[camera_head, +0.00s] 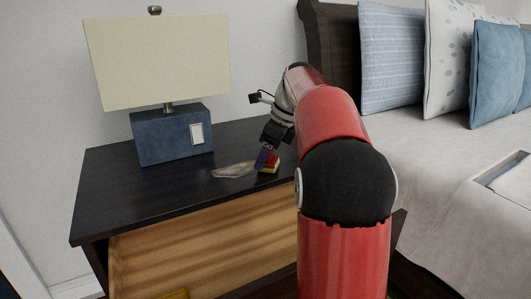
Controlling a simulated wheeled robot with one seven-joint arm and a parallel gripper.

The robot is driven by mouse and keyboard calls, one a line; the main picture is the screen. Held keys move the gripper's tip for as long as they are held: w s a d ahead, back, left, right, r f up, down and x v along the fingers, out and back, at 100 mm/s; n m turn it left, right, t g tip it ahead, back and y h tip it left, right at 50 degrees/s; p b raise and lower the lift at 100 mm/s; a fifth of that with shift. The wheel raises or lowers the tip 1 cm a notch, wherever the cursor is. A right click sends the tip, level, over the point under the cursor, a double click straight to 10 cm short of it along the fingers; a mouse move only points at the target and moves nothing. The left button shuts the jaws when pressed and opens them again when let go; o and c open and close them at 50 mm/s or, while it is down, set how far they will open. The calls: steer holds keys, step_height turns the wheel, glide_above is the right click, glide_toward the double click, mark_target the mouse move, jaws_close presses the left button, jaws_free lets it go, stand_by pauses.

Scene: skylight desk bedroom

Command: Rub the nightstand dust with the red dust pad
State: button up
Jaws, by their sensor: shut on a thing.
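The dark nightstand (130,200) stands left of the bed. A pale, greyish dust patch (234,170) lies on its top, near the middle. My gripper (266,161) reaches down over the nightstand top, just right of the dust. It is shut on the red dust pad (272,163), a small block with a yellowish lower layer. The pad is at or very near the top surface, beside the right end of the dust. I cannot tell whether it touches the dust. My arm hides the nightstand's right part.
A lamp with a blue base (172,134) and cream shade (158,60) stands at the nightstand's back left. The bed (430,190) with several pillows (400,60) is on the right. The front left of the nightstand top is clear.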

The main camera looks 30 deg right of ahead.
steer(key=shift+f, duration=0.3)
steer(key=shift+w, duration=0.1)
